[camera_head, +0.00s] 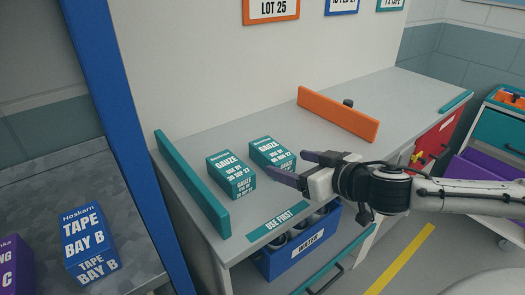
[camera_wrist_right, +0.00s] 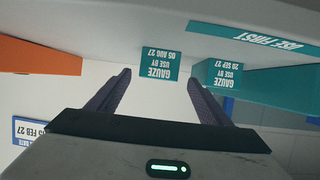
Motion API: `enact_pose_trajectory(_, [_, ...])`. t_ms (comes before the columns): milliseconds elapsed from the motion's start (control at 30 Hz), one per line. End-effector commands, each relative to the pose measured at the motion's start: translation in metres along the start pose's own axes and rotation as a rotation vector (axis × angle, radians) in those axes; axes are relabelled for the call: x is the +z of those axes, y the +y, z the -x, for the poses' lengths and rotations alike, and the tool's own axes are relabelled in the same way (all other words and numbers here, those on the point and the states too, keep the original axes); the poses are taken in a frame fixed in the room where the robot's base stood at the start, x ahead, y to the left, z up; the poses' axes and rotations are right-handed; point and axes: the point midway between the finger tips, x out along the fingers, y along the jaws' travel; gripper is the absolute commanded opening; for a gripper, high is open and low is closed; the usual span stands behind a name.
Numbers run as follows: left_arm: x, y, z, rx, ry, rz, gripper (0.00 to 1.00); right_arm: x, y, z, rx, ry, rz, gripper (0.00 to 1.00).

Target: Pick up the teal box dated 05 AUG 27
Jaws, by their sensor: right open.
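The teal gauze box dated 05 AUG 27 (camera_head: 272,153) stands on the grey counter, the right one of two teal boxes in the head view. In the right wrist view its dated face (camera_wrist_right: 160,65) appears upside down, between and beyond the fingertips. My right gripper (camera_head: 285,162) is open at the box's right side, one finger overlapping its lower right edge in the head view; contact is unclear. In the right wrist view the open fingers (camera_wrist_right: 162,82) hold nothing. My left gripper is not in view.
A second teal gauze box (camera_head: 231,175), dated in September, stands close on the left and shows in the right wrist view (camera_wrist_right: 222,74). A teal divider (camera_head: 192,185) and an orange divider (camera_head: 337,115) flank the boxes. A blue WATER crate (camera_head: 300,250) sits below.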

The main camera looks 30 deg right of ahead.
Motion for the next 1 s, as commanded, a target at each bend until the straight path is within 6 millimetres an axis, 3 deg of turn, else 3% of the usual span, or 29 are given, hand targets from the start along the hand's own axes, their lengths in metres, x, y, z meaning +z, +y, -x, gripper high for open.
enact_pose_trajectory(300, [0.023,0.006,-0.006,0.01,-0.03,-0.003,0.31,0.0,0.001,-0.02,0.001,0.004,0.0,0.73])
enact_pose_trajectory(1000, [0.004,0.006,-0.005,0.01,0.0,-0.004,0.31,-0.005,0.002,-0.06,0.002,0.002,-0.002,0.73])
